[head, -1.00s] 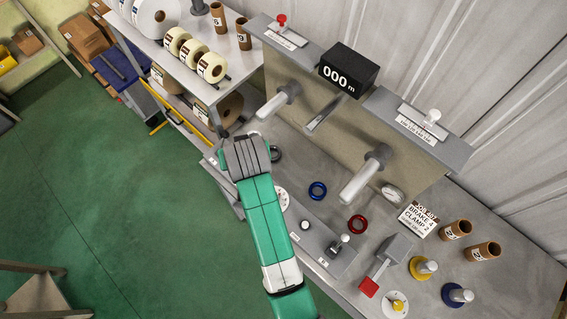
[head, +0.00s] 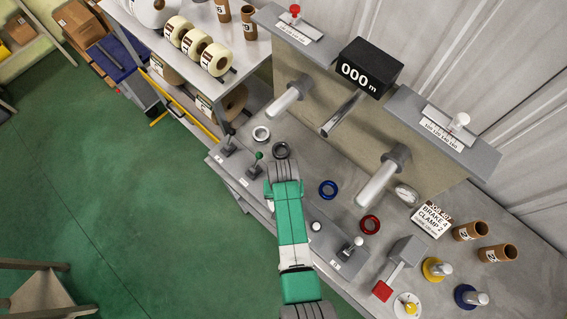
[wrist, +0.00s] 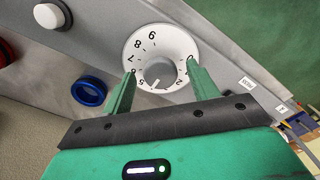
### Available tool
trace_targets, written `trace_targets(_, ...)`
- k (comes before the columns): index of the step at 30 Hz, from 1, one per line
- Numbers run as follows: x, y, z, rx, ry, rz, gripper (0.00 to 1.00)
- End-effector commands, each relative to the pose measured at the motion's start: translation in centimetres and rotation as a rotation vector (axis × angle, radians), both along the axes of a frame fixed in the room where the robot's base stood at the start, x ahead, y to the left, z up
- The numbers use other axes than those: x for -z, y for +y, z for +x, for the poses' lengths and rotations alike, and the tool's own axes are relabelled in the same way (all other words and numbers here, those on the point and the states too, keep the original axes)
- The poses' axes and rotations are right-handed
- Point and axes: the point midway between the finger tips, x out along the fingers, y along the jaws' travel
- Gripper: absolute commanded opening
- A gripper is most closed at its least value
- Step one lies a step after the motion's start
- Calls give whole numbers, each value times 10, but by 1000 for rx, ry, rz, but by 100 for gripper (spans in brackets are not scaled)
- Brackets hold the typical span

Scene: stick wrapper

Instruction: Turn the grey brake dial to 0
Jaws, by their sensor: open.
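The grey brake dial shows in the wrist view as a white numbered disc (wrist: 178,42) with a round grey knob (wrist: 158,73) at its middle. A light mark on the knob points to the lower edge of the disc, near the 5; the exact number is unclear. My gripper (wrist: 162,70) is open, with one green finger on each side of the knob, over the disc. I cannot tell whether the fingers touch the knob. In the head view my arm hides this dial and my fingers.
Near the dial are a white button (head: 316,227), a blue ring (head: 328,190) and levers (head: 256,160). A red ring (head: 370,225) and a yellow-knobbed dial (head: 407,306) lie further right. A placard (head: 433,218) reads BRAKE 4, CLAMP 2. Rollers (head: 290,97) project above the bench.

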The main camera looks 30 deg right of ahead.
Motion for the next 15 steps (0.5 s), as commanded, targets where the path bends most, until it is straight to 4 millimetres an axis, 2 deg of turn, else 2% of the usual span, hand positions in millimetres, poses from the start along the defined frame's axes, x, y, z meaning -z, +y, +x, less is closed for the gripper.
trace_targets(6,1,0,0,0,-1,0,59)
trace_targets(8,0,0,0,0,-1,0,49)
trace_targets(13,0,0,0,0,-1,0,16)
trace_targets(15,0,0,0,-1,-1,0,15)
